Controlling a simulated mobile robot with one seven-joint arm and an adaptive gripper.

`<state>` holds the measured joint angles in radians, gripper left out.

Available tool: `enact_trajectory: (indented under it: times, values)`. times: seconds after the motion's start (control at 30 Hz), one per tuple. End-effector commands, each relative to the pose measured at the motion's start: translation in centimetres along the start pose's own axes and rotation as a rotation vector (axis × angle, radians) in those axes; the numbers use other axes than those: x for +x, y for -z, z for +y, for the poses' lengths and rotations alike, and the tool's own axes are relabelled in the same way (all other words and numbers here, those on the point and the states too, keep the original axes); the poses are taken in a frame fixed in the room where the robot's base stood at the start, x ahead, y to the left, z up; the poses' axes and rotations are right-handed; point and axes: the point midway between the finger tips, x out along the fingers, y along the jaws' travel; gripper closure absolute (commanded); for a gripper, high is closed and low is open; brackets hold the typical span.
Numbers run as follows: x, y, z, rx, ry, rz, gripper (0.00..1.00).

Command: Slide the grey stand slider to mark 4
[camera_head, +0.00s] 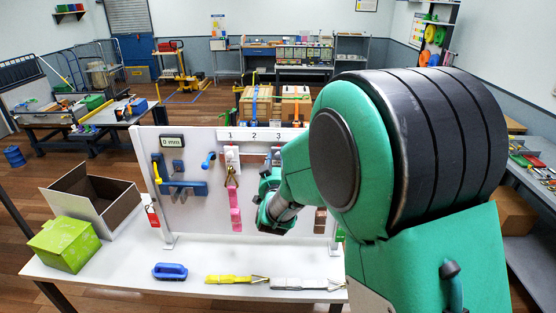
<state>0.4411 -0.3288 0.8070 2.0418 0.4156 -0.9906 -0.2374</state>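A numbered white rail (253,135) runs along the top of the white upright panel (200,217), with marks 1, 2 and 3 readable. Mark 4 is not visible; my arm covers the rail's right part. A light grey block (232,155) sits just under mark 1. It may be the grey stand slider, but I cannot tell for sure. A pink strap with a metal hook (235,208) hangs below it. My green arm's wrist is in front of the panel, right of the strap and apart from it. My gripper's fingers are not visible.
A small display (172,142) reads 0 mm. Blue and grey brackets (184,188) stick out at the panel's left. On the white table lie a blue handle (170,271), a yellow strap (230,279) and a grey strap (298,284). A green box (65,245) and open carton (95,200) stand left.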

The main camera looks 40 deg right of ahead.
Motion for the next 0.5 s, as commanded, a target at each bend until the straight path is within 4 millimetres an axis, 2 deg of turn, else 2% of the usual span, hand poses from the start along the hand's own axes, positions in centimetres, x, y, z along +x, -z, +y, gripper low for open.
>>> enact_trajectory:
  times: [0.03,0.13,0.17,0.5]
  values:
    - [-0.01,0.00,0.00,0.000,0.000,0.000,0.78]
    - [-0.01,0.00,-0.01,0.000,0.000,0.000,0.98]
    - [-0.01,-0.01,-0.01,0.000,0.000,0.000,1.00]
    - [0.00,-0.13,0.63,0.000,-0.001,0.000,1.00]
